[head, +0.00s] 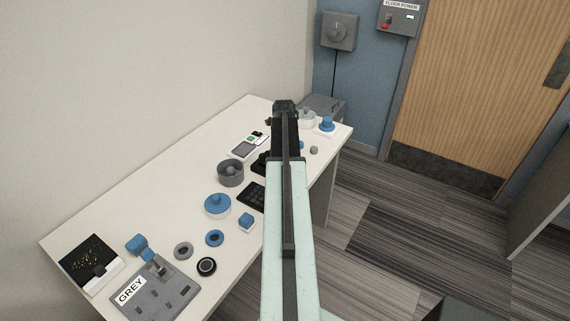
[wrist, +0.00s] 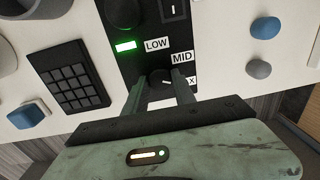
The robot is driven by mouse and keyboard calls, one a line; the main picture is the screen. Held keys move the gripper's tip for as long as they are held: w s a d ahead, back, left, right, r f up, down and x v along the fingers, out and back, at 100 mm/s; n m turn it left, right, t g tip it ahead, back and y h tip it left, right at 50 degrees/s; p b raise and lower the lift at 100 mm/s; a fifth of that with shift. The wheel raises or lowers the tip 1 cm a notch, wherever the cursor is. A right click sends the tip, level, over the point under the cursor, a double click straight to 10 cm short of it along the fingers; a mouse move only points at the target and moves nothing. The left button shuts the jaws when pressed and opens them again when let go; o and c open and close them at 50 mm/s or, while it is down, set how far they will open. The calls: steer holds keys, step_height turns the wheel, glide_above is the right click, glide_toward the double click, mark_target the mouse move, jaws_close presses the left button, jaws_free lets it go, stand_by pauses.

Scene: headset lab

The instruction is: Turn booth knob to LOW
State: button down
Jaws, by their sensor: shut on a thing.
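A black control panel (wrist: 140,62) lies below my gripper in the wrist view. Its labels LOW (wrist: 157,44) and MID (wrist: 180,58) can be read, and a third label ending in X (wrist: 192,81) is partly hidden by a finger. The dark round booth knob (wrist: 160,76) sits between my two fingertips, and my gripper (wrist: 159,87) is shut on it. A small pale mark shows on the knob, but I cannot tell clearly which label it points to. A green light (wrist: 125,46) glows left of LOW. In the head view my arm hides the knob.
The white table (head: 165,165) holds a grey bowl-like part (head: 231,173), a blue-topped round part (head: 217,205), a black keypad (wrist: 73,76) and a grey box labelled GREY (head: 155,290). A wall box labelled FLOOR POWER (head: 399,19) hangs beside the door. Floor is open at right.

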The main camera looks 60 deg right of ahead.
steer(key=n, duration=0.6)
steer(key=shift+d, duration=0.1)
steer(key=n, duration=0.5)
steer(key=shift+t, duration=0.3)
steer(key=n, duration=0.5)
steer(key=shift+w+d+n+y, duration=0.1)
steer(key=shift+n+y, duration=0.2)
steer(key=shift+n, duration=0.1)
steer(key=n, duration=0.6)
steer(key=c, duration=1)
jaws_free()
steer(key=shift+c, duration=0.2)
